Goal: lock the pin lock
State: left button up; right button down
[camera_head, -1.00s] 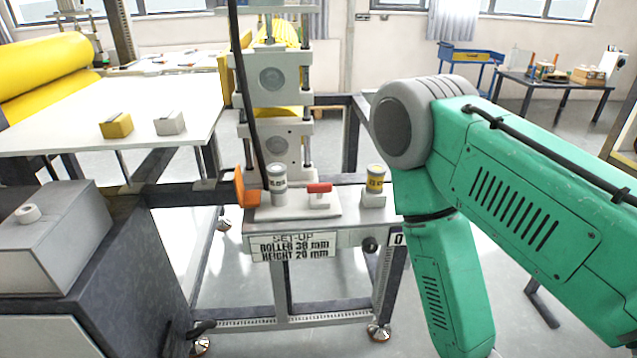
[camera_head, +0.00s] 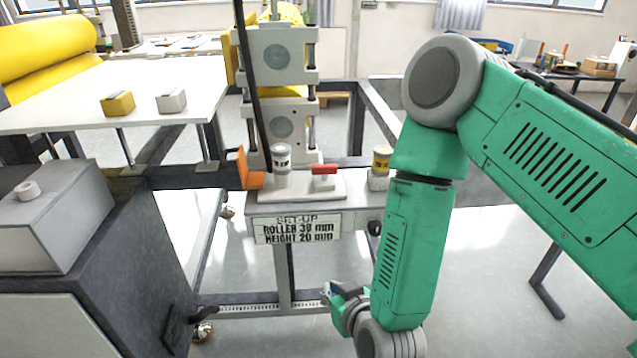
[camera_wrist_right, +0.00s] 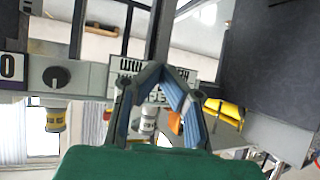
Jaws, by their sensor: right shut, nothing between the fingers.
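A small red-handled latch (camera_head: 325,170) sits on a white base plate on the machine's front ledge; I take it for the pin lock, but cannot tell whether it is locked. My right gripper (camera_head: 329,292) is low in front of the machine frame, below the ledge and the set-up sign, apart from the latch. In the right wrist view its fingers (camera_wrist_right: 160,72) meet at the tips, shut and empty, and cover part of the sign (camera_wrist_right: 181,68). That view is upside down, with a bit of red (camera_wrist_right: 107,114) beside the fingers. My left gripper is out of view.
A white-capped canister (camera_head: 281,166) and an orange bracket (camera_head: 246,172) stand left of the latch; a yellow-labelled canister (camera_head: 381,161) stands right, close to my right arm. A black knob (camera_head: 375,228) is on the ledge front. A grey cabinet (camera_head: 90,270) blocks the lower left.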

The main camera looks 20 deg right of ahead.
aim_at(318, 172)
jog(key=w+d+r+m+t+h+b, duration=0.1)
jog(key=w+r+m+t+h, duration=0.2)
jog(key=r, duration=0.9)
jog(key=w+t+h, duration=0.2)
jog(key=w, duration=0.2)
jog(key=shift+w+r, duration=0.15)
jog(key=shift+r, duration=0.25)
jog(key=b+x, duration=0.1)
jog(key=x, duration=1.3)
jog(key=shift+r, duration=0.1)
